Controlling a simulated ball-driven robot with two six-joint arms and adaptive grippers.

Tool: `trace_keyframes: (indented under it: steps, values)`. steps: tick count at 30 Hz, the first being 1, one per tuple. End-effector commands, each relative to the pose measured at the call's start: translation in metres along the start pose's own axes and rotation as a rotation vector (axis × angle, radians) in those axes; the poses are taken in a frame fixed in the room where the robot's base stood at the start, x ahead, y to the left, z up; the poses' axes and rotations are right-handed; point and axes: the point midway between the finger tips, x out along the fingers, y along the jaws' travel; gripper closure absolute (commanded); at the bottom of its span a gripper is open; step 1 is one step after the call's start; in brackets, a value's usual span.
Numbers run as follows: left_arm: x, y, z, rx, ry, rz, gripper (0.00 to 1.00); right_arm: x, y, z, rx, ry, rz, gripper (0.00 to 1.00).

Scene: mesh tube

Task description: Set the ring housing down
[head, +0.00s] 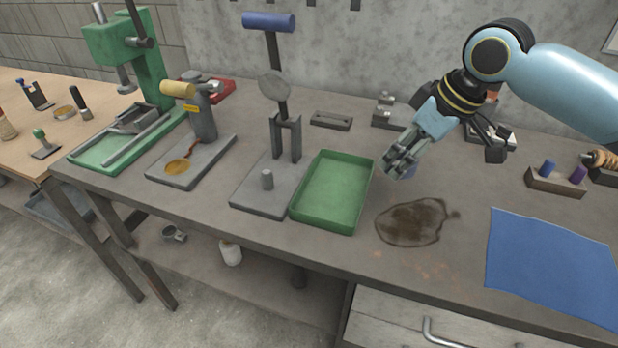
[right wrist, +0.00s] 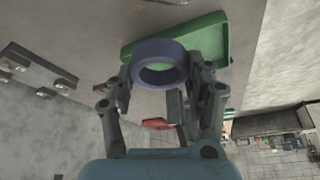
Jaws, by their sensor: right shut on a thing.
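The ring housing (right wrist: 160,62) is a dark blue-purple ring, seen between the fingers in the right wrist view. My right gripper (right wrist: 165,85) is shut on it. In the head view my right gripper (head: 400,165) is above the bench, just right of the green tray (head: 333,190). There the ring housing (head: 409,172) is mostly hidden behind the fingers. The tray looks empty and also shows behind the ring in the right wrist view (right wrist: 210,40). My left gripper is not in either view.
A dark stain (head: 412,222) marks the bench in front of the gripper. A blue mat (head: 552,262) lies at the right. A press with a blue handle (head: 268,22) stands left of the tray. A block with blue and purple pegs (head: 556,181) sits at the far right.

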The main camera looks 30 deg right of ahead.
Motion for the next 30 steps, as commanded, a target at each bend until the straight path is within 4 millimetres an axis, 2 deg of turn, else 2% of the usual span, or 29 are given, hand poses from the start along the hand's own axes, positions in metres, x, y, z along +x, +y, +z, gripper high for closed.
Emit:
trace_keyframes:
  steps: [5,9,12,16,21,25,30]
  values:
    - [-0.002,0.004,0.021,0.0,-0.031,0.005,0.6,0.004,0.003,-0.01,0.0,0.007,0.011,0.92]
    - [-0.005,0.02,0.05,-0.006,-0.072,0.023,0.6,0.029,-0.008,-0.029,0.003,0.009,0.006,0.92]
    - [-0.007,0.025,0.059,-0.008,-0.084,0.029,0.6,0.051,-0.017,-0.044,0.003,0.007,0.006,0.92]
    - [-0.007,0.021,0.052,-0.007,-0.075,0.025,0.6,0.078,-0.028,-0.063,-0.001,0.005,0.008,0.92]
    - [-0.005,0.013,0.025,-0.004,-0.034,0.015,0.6,0.099,-0.034,-0.076,-0.004,0.003,0.012,0.92]
    - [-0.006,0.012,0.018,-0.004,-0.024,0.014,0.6,0.107,-0.035,-0.076,-0.004,0.0,0.014,0.92]
    - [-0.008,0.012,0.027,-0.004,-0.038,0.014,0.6,0.132,-0.035,-0.065,-0.004,-0.001,0.013,0.92]
